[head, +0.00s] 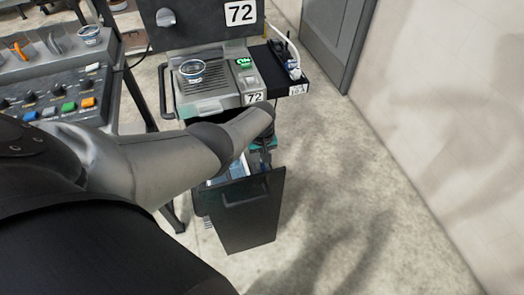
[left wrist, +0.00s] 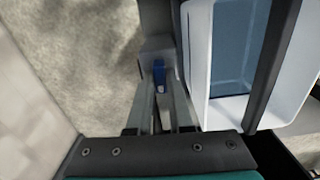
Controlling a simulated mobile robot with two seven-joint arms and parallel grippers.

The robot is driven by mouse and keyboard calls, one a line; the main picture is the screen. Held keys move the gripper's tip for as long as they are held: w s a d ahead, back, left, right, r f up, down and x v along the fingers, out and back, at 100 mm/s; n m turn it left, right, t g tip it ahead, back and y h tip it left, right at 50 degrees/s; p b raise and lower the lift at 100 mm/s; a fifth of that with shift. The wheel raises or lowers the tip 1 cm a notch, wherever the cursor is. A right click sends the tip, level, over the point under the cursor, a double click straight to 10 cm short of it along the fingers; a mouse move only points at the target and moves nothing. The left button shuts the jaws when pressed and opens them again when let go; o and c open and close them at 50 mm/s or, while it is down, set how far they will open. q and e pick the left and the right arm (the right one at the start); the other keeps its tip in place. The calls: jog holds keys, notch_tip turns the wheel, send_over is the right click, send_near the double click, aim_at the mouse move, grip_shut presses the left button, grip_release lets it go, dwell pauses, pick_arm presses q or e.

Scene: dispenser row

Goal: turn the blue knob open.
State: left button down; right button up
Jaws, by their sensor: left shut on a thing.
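The blue knob (left wrist: 159,72) is small and sits in the left wrist view between the tips of my left gripper (left wrist: 160,88), on a grey mount beside the white container. The two fingers close in on it from both sides, shut on it. In the head view my left arm reaches from the left over the pulled-out black drawer, and my left gripper (head: 265,160) points down at its far right edge. The knob is hidden there behind my gripper. My right gripper is not in view.
A white container (left wrist: 193,55) with a blue inside stands in the black drawer (head: 241,212). Above is a grey dispenser (head: 215,103) marked 72 with a cup (head: 192,70). A button panel (head: 60,100) stands left. Floor (head: 350,200) is free to the right.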

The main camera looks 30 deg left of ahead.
pick_arm(q)
jog(key=shift+n, duration=0.5)
jog(key=c, duration=0.8)
grip_release()
notch_tip(320, 180, up, 15)
jog(key=p, duration=1)
jog(key=shift+r, duration=0.15)
